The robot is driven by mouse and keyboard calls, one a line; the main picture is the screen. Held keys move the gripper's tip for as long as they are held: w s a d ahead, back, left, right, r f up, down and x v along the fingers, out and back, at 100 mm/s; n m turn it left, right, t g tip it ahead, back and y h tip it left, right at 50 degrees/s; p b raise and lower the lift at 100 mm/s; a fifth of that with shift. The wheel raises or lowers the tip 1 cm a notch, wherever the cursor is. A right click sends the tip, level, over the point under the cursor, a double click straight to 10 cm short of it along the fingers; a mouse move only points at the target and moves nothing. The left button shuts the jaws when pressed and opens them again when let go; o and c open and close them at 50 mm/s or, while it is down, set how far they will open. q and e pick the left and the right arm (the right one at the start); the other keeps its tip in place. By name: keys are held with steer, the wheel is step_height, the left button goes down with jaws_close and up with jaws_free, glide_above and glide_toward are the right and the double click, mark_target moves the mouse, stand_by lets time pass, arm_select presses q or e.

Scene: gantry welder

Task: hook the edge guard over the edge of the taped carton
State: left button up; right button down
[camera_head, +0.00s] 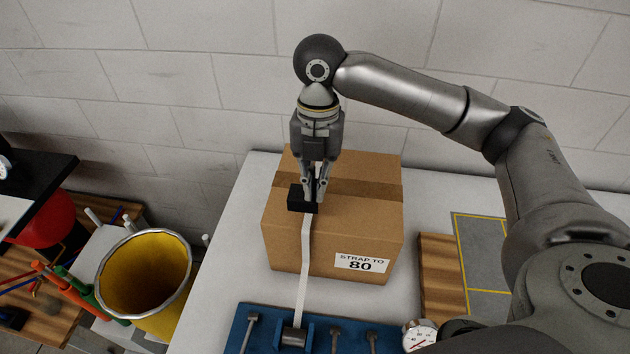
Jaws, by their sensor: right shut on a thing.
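The taped carton (375,212) stands on a light table, with a darker tape band across its top and a "STRAP TO 80" label on its front. The edge guard (301,200) is a small black block over the left part of the carton's top. My right gripper (316,202) comes down from above and is shut on the edge guard. I cannot tell whether the guard touches the carton. A white strap (305,255) runs from beside the guard down the carton's front. My left gripper is not in view.
A blue rack (262,335) with metal parts lies in front of the carton, and the strap reaches it. A round gauge (420,336) and a wooden block (437,265) are to the right. A yellow bin (160,318) stands left of the table (225,245). A block wall is behind.

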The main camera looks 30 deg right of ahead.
mark_target(318, 227)
steer(key=shift+s+f, duration=0.1)
steer(key=shift+s, duration=0.2)
steer(key=f+b, duration=0.1)
steer(key=s+f+b, duration=0.1)
steer(key=b, duration=0.1)
step_height(318, 227, down, 2)
steer(key=b, duration=0.2)
steer(key=shift+w+f+b, duration=0.15)
steer(key=shift+f+b, duration=0.1)
steer(key=shift+b, duration=0.15)
steer(key=shift+f, duration=1.7)
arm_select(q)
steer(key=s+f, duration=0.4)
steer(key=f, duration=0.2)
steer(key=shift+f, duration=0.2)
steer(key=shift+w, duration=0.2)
